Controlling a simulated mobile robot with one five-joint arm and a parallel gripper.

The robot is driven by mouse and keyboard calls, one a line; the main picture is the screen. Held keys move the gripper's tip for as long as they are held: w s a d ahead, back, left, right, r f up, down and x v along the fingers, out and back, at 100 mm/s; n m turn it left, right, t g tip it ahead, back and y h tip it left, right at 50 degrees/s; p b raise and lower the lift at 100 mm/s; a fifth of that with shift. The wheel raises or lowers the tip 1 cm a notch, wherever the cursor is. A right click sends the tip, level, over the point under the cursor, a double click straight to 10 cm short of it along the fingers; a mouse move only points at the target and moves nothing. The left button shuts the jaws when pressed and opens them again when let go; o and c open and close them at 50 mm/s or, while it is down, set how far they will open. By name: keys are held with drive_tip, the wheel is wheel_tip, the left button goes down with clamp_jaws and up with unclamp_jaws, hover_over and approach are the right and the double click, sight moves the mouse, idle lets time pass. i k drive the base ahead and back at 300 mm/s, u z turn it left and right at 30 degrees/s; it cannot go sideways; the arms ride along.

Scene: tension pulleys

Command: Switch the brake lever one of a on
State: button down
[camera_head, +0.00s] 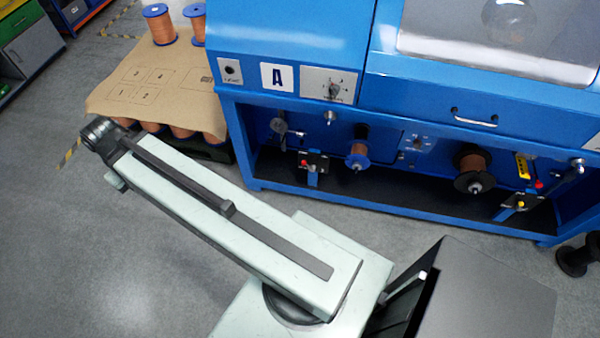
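A similar black and yellow fixture with a red tip (520,203) sits at the right. Either may be a brake lever; no number is readable, and on or off cannot be told. My arm stretches from the lower middle to the upper left, clear of the bay. Its far visible end is a dark joint; no gripper fingers show.
Spools (358,150) and (474,170) are mounted in the bay. A cardboard-topped pallet (150,85) with orange spools stands left of the machine. A black spool (577,260) lies on the floor at right.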

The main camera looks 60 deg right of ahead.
sight(312, 168)
drive_tip(key=z, duration=0.15)
drive_tip(key=i, duration=0.9)
drive_tip(key=u, duration=0.05)
